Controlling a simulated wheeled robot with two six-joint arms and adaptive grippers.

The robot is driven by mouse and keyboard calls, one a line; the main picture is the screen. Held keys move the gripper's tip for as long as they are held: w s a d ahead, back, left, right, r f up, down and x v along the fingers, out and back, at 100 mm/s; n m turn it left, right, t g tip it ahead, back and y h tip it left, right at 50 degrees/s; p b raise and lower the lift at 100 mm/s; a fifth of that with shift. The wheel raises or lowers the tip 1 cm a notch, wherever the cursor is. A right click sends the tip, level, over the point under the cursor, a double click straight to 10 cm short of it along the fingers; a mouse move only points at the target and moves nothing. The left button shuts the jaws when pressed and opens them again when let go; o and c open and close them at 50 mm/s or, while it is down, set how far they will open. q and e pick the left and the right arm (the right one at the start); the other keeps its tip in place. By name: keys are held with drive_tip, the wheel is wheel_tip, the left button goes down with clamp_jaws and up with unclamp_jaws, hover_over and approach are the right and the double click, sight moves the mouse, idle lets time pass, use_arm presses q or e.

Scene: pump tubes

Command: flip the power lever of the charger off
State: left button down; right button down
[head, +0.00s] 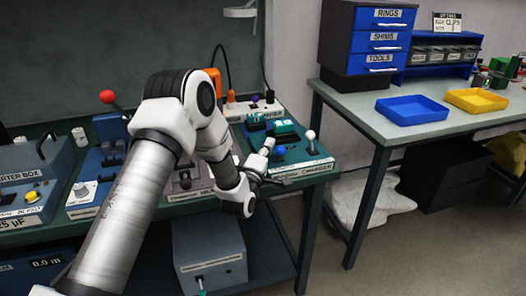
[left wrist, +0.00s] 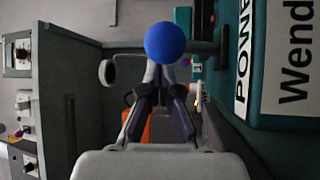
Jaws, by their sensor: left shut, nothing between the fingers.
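A teal unit (head: 310,160) with green blocks on top sits at the right end of the bench. I cannot read its full label, so I cannot confirm that it is the charger. A blue ball knob (head: 281,150) stands on it, and a white ball knob (head: 310,134) stands to the right. My left gripper (head: 270,165) is shut and empty, close to the blue knob. In the left wrist view the blue knob (left wrist: 168,42) appears just beyond the closed fingertips (left wrist: 158,76). I cannot tell whether they touch. My right gripper is out of view.
A red ball knob (head: 107,96) rises from a blue unit further left. A white power strip (head: 252,107) lies behind the teal unit. A second table (head: 400,128) on the right holds a blue tray (head: 411,109) and a yellow tray (head: 476,100). Open floor lies between the tables.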

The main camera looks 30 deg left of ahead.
use_arm(q)
drive_tip(key=shift+r, duration=0.1)
drive_tip(key=shift+s, duration=0.2)
drive_tip(key=v, duration=1.1)
drive_tip(key=shift+s+d, duration=0.2)
drive_tip(key=shift+s, duration=0.05)
